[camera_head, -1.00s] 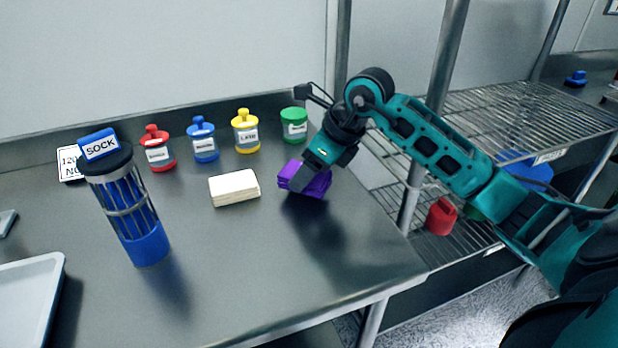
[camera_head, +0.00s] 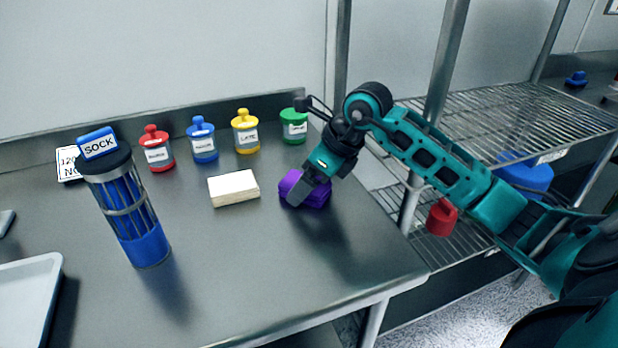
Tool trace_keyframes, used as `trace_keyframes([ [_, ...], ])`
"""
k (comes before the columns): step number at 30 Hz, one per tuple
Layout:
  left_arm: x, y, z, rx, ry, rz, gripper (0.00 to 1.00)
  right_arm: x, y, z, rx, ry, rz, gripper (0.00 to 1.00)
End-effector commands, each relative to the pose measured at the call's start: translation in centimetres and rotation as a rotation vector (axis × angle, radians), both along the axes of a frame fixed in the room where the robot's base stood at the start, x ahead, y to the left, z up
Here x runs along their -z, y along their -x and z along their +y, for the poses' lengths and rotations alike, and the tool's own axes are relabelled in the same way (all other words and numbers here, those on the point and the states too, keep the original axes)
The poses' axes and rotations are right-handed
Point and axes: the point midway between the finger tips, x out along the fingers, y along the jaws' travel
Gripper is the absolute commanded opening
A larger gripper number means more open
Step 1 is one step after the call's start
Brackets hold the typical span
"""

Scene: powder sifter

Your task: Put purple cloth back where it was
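The purple cloth (camera_head: 315,195) is a small folded stack at the right part of the steel table, just right of a white folded stack (camera_head: 234,188). My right gripper (camera_head: 301,191) reaches down to the cloth from the upper right. One grey finger lies across the cloth's near left face; the other finger is hidden, so I cannot tell whether the gripper is closed on it. The cloth appears to be on or very close to the table. My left gripper is not in view.
A tall blue sifter (camera_head: 128,205) labelled SOCK stands at left. Red (camera_head: 158,150), blue (camera_head: 203,140), yellow (camera_head: 246,133) and green (camera_head: 294,127) jars line the back. A pale tray (camera_head: 30,300) is at front left. The table's front middle is clear.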

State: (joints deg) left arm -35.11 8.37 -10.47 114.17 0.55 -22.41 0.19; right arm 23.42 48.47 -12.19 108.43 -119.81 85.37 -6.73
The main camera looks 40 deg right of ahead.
Motion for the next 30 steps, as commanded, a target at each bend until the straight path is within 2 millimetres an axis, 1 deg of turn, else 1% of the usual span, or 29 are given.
trace_keyframes([
  [3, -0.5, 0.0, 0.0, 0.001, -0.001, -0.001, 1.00, -0.6, 0.0, 0.0, 0.000, -0.001, 0.000, 0.89],
  [5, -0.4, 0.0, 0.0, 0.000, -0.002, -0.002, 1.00, -1.1, 0.3, -0.3, 0.001, 0.002, -0.003, 0.89],
  [8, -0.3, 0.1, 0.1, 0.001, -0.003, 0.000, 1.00, -2.7, 1.1, -0.8, 0.000, 0.005, -0.004, 0.89],
  [15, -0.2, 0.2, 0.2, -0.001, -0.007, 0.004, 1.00, -7.3, 3.3, -2.2, 0.001, 0.005, -0.004, 0.89],
  [19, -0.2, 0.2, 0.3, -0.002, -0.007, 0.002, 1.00, -9.1, 4.3, -2.7, 0.001, 0.003, -0.002, 0.89],
  [24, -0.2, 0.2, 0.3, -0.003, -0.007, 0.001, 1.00, -10.5, 5.0, -3.1, 0.001, 0.001, -0.001, 0.89],
  [30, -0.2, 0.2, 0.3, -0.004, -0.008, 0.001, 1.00, -10.8, 5.1, -3.1, 0.000, 0.000, 0.000, 0.89],
])
